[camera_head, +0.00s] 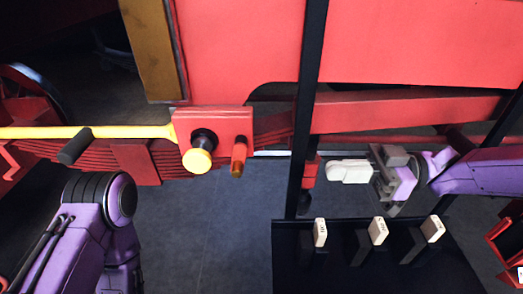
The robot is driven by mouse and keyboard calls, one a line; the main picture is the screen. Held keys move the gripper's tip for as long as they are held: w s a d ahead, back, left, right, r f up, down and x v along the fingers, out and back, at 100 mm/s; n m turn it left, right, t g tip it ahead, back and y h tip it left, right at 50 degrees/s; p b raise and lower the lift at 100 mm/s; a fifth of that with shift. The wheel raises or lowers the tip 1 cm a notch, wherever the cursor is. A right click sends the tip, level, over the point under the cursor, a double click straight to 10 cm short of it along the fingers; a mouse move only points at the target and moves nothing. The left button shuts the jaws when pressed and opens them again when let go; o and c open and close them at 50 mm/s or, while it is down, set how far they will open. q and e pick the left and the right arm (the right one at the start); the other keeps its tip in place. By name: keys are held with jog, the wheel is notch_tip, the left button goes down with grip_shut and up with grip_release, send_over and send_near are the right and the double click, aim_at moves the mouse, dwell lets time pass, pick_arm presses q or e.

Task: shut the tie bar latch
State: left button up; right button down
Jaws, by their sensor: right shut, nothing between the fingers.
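A yellow bar (85,132) with a black grip (75,146) runs level from the left edge to a red block (220,120). A round yellow knob (197,160) on a black collar sits at the block's lower front. Beside it hangs a small red lever (239,152) with a brownish tip, pointing down. I cannot tell which of these parts is the latch. My right gripper (333,171) has its pale fingers together and empty.
The dark upright post (307,100) stands between the block and my right gripper. Below is a black panel (350,270) with several cream-tagged levers (378,231). Red beams and leaf springs (75,152) run across the middle. Open grey floor (215,230) lies below the block.

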aim_at(242, 171)
jog(key=a+p, duration=0.1)
jog(key=a, duration=0.3)
jog(key=a+p, duration=0.2)
jog(key=a, duration=0.2)
jog(key=a+p, duration=0.2)
jog(key=a, duration=0.3)
jog(key=shift+s+r, duration=0.3)
jog(key=shift+r, duration=0.05)
pick_arm(q)
jog(key=r, duration=0.5)
jog(key=shift+s+r, duration=0.2)
pick_arm(e)
jog(key=shift+a+f, duration=0.1)
jog(key=shift+a, duration=0.4)
pick_arm(q)
jog(key=shift+d, duration=0.1)
